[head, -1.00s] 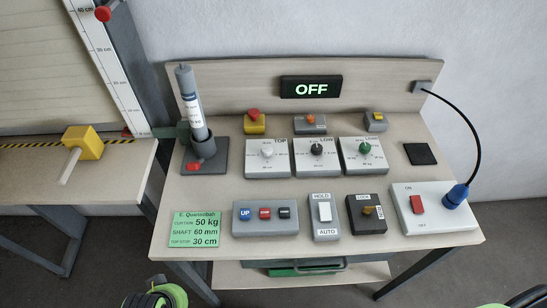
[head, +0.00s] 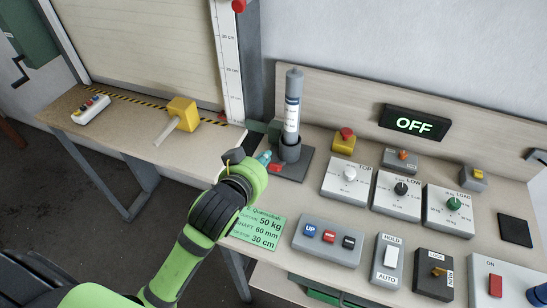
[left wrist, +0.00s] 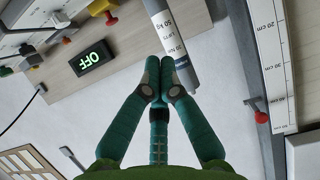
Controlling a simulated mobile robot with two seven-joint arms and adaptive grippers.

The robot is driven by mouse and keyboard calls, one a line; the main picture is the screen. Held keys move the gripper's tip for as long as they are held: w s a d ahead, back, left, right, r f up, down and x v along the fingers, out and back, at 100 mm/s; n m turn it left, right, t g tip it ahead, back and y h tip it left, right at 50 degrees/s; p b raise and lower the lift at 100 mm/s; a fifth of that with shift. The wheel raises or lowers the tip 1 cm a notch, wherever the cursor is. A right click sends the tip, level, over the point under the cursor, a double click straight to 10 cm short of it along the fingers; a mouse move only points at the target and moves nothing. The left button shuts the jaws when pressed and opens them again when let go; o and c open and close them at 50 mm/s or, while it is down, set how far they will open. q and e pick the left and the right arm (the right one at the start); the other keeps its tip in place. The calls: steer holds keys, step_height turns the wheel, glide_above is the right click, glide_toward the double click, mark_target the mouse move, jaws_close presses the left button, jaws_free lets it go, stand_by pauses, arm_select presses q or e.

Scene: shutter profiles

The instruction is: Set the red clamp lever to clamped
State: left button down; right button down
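The red clamp lever (head: 275,168) is a small red piece low on the dark base of the clamp stand (head: 293,165), at the bench's left end. A grey labelled tube (head: 292,105) stands upright in the stand's collar. My left gripper (head: 266,157) is just left of the lever and close to it; I cannot tell whether they touch. In the left wrist view its teal fingertips (left wrist: 160,72) are together with nothing seen between them, and the tube (left wrist: 172,40) is beyond them. The lever is hidden there. My right gripper is not in view.
Knob boxes (head: 347,180), a button box (head: 327,240) and a green card (head: 258,230) lie on the bench near my left arm. A yellow block with a handle (head: 182,113) is on the left table. A vertical scale (head: 229,65) rises behind. The display (head: 414,123) reads OFF.

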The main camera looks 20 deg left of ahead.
arm_select(q)
steer(key=p, duration=0.3)
glide_above(273, 164)
steer(key=w, duration=0.3)
step_height(273, 164, down, 4)
steer(key=shift+w+r, duration=0.1)
steer(key=shift+s+f, duration=0.95)
steer(key=shift+f, duration=0.1)
steer(key=shift+s+f+p, duration=0.4)
steer(key=shift+s+f, duration=0.05)
steer(key=shift+s, duration=0.15)
steer(key=shift+w+f, duration=0.1)
steer(key=shift+f, duration=0.05)
